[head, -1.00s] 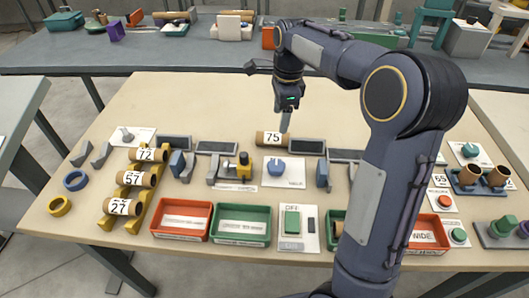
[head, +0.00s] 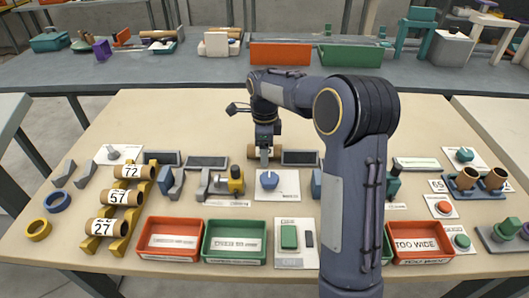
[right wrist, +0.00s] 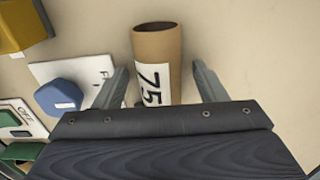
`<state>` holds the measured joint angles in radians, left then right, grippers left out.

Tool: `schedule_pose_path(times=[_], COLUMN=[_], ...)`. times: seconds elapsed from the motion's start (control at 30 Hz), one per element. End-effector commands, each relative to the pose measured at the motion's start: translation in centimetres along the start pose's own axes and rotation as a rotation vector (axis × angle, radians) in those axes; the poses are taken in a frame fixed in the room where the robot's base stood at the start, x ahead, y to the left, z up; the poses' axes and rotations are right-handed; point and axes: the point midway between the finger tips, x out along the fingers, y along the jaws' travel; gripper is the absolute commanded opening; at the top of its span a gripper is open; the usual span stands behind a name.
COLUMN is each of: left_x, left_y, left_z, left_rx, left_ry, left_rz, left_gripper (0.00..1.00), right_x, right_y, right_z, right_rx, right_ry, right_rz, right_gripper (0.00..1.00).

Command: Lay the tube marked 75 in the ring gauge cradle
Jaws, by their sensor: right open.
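The brown tube marked 75 (head: 252,151) lies on the table behind the blue knob, partly hidden by my right gripper (head: 264,158). In the right wrist view the tube (right wrist: 158,47) lies between the two spread fingers, with a gap on both sides; its label 75 faces the camera. My right gripper is open and low over the tube. My left gripper is out of view.
A yellow rack (head: 118,228) at the left holds tubes marked 72, 57 and 27. A red tray (head: 145,241) and a green tray (head: 207,243) stand at the front. The blue knob (head: 269,180) sits on a white plate near the tube. The table behind the tube is clear.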

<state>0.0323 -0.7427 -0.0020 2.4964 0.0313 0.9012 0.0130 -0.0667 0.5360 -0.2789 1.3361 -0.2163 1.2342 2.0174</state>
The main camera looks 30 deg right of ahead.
Motion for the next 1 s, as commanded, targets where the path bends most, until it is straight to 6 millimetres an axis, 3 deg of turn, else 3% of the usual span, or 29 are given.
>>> schedule_pose_path(times=[0.1,0.5,0.77,1.0], left_x=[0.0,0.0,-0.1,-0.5], left_y=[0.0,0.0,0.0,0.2], left_z=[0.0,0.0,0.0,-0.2], left_rx=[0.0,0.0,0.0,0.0], left_ry=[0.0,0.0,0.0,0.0], left_rz=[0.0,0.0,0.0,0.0], left_gripper=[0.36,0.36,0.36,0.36], right_x=[-0.1,-0.1,-0.4,-3.0], right_y=[0.0,0.0,0.0,-0.1], right_z=[0.0,0.0,0.0,0.1], right_rx=[0.0,-0.001,-0.001,-0.001], right_ry=[0.0,-0.001,-0.001,-0.003], right_rz=[0.0,-0.001,-0.002,-0.005], right_gripper=[0.64,0.14,0.14,0.14])
